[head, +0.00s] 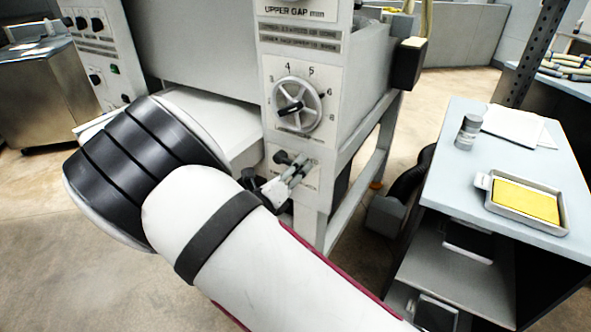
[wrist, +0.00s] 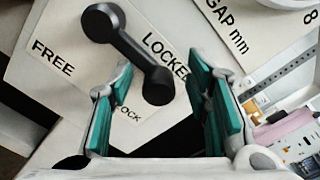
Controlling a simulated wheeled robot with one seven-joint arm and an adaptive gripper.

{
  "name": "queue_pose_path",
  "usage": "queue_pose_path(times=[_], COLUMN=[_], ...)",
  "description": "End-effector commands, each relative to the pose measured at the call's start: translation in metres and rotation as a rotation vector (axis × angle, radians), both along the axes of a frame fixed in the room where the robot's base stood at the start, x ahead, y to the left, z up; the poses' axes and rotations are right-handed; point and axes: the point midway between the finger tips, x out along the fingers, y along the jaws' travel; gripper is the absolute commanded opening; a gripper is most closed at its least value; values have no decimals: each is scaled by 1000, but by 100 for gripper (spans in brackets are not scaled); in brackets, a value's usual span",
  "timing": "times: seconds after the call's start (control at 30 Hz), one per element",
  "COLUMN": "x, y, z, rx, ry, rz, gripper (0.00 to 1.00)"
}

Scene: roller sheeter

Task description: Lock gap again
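The lock lever (wrist: 130,52) is a black bar with a round knob at each end, on a white plate marked FREE (wrist: 52,58) on the left and LOCKED (wrist: 166,56) on the right. The bar lies between these two words; I cannot tell which end is the pivot. My gripper (wrist: 160,98) is open, with teal pads on either side of the lever's lower knob and a gap visible around it. In the head view my gripper (head: 293,172) is at the small plate below the gap handwheel (head: 298,104), partly hiding the lever.
The handwheel has a numbered dial above the lock plate. A grey side table (head: 486,212) at the right holds a jar (head: 468,132), white sheets (head: 514,124) and a tray with a yellow pad (head: 525,201). Machine legs and a dark hose stand between.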

Motion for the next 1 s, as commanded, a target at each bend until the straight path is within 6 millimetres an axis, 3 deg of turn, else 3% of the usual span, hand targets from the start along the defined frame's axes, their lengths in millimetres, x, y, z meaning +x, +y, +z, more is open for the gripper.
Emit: queue_pose_path(times=[0.4,0.6,1.0], x=[-67,-91,-100], y=[39,52,56], z=[-1,0,0], rx=[1,1,0], ry=[1,0,0], rz=[4,2,0], gripper=[42,42,42])
